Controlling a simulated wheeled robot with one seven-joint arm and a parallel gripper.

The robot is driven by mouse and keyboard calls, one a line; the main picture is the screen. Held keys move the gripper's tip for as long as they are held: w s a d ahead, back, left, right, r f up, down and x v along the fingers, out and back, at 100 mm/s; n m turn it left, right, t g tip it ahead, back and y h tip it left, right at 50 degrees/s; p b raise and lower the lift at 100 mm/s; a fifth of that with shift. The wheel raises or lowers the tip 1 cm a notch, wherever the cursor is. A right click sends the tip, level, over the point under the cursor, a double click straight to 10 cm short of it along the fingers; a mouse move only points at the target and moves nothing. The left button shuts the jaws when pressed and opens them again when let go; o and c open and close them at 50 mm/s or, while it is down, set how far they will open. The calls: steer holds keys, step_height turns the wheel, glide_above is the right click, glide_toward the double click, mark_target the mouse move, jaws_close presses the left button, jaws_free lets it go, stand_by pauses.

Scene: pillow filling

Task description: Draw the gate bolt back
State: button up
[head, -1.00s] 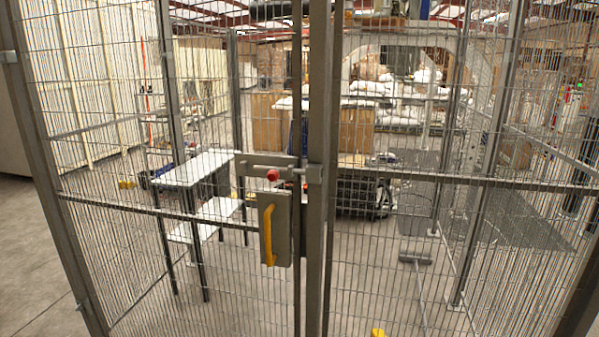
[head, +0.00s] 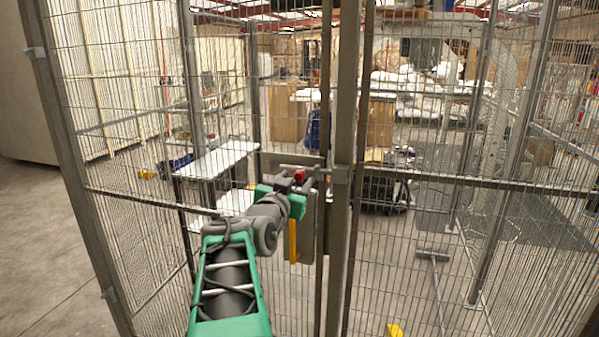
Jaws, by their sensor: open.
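The gate bolt (head: 291,167) is a grey bar on a plate at the gate's free edge, in the head view. Its red knob (head: 300,176) shows just past my gripper. The bar runs right toward the grey keeper (head: 341,176) on the post; whether its tip sits inside is too small to tell. My gripper (head: 294,181) is open, with its fingers right at the knob. I cannot tell whether they touch it. The yellow gate handle (head: 293,241) hangs below, partly hidden by my arm. The gate looks closed against the post.
The mesh fence and its upright post (head: 344,120) stand directly before me. Behind the mesh are a white-topped table (head: 217,160), cardboard boxes (head: 290,115) and a dark machine (head: 383,192). Open floor (head: 50,235) lies at the left outside the fence.

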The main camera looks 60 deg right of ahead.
mark_target(298, 178)
steer(key=d, duration=0.2)
steer(key=w+d+p, duration=0.1)
steer(key=d, duration=0.1)
steer(key=shift+d, duration=0.25)
steer(key=shift+s, duration=0.1)
steer(key=shift+c, duration=0.5)
jaws_close()
stand_by(0.5)
